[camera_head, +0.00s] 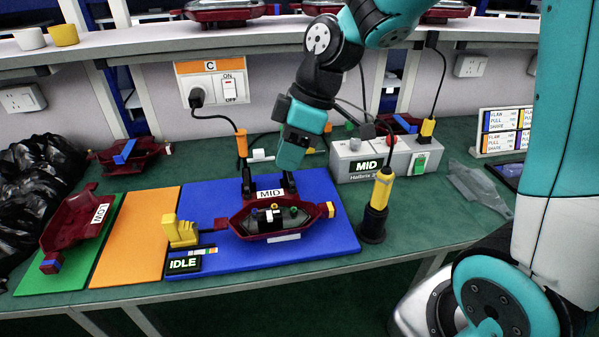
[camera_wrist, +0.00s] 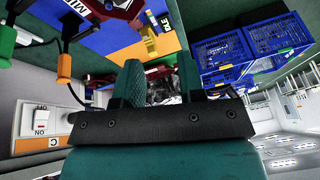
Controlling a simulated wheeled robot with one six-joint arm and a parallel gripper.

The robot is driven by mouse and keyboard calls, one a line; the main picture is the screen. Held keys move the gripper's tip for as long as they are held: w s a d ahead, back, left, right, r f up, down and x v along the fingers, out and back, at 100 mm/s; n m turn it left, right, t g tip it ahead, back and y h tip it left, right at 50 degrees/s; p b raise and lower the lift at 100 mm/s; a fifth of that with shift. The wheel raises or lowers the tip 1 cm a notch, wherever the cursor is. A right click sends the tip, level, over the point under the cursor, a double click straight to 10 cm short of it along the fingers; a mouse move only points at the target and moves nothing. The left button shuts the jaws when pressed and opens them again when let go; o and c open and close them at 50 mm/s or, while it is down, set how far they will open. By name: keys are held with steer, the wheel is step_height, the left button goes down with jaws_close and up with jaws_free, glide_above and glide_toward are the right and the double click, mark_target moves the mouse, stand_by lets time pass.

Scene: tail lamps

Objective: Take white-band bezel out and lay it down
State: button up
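A dark red lamp housing (camera_head: 262,226) labelled MID lies on the blue mat (camera_head: 340,240). Its open middle shows dark and grey parts with small blue, yellow and green pieces. A white strip shows at its front edge; I cannot tell whether this belongs to the white-band bezel.
A yellow-black tool (camera_head: 377,205) stands at right, before a grey MID box (camera_head: 370,160). The orange mat (camera_head: 138,235) is bare. A LOW housing (camera_head: 75,220) lies on the green mat.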

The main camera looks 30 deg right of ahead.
mark_target(273, 214)
steer(key=w+d+f+n+b, duration=0.2)
steer(key=w+d+f, duration=0.3)
steer(key=w+f, duration=0.15)
steer(key=x, duration=1.7)
steer(key=shift+s+d+p, duration=0.1)
steer(key=shift+p, duration=0.3)
steer(key=shift+c, duration=0.2)
steer(key=c, duration=0.6)
steer(key=shift+r+p, duration=1.1)
steer(key=shift+r, duration=0.4)
steer(key=shift+r+p, duration=0.65)
steer(key=shift+r, duration=0.25)
